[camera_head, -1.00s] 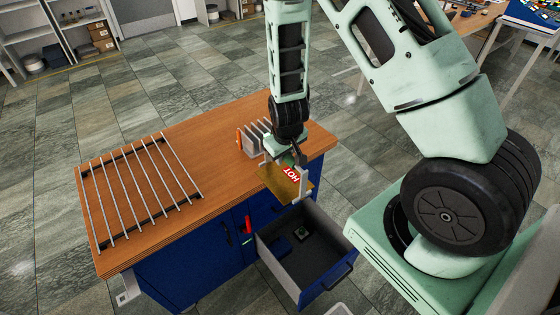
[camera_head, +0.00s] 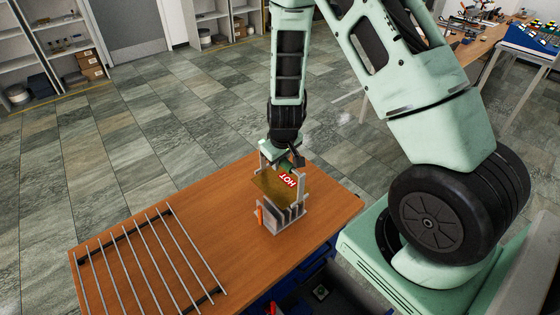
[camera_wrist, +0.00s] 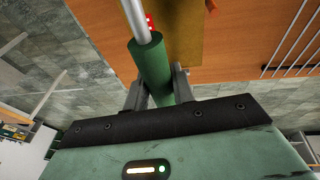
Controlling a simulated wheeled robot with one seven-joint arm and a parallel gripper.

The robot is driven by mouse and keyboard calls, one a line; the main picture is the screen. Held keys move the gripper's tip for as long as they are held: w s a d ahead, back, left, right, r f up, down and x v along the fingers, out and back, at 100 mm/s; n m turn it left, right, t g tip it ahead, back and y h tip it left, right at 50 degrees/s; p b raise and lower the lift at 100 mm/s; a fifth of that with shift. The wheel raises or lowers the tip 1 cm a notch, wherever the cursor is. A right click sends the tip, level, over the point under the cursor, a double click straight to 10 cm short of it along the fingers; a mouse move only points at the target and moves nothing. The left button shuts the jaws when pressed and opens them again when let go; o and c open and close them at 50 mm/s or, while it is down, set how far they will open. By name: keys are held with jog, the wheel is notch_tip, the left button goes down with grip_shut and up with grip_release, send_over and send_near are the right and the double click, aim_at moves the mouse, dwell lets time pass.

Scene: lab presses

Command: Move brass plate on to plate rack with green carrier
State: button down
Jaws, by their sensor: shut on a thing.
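A flat rack of parallel metal bars (camera_head: 150,262) lies at the left of the wooden bench. A small grey stand with upright slots (camera_head: 285,220) is just below the plate in the picture and partly hidden by it. I cannot tell whether plate and stand touch.
The wooden bench top (camera_head: 225,232) is clear between the slotted stand and the barred rack. A small orange upright piece (camera_head: 260,215) is at the stand's left. The open drawer (camera_head: 330,290) is at the bench's front, partly out of view. Shelves stand far behind.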

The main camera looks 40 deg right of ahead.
aim_at(280, 183)
dwell(0.5)
jog(key=shift+f+b, duration=3.05)
jog(key=shift+f, duration=0.35)
jog(key=shift+f+b, duration=0.5)
jog(key=shift+f, duration=0.1)
jog(key=shift+r, duration=0.15)
jog(key=shift+r+p, duration=1.45)
jog(key=shift+r, duration=0.25)
jog(key=shift+s, duration=0.1)
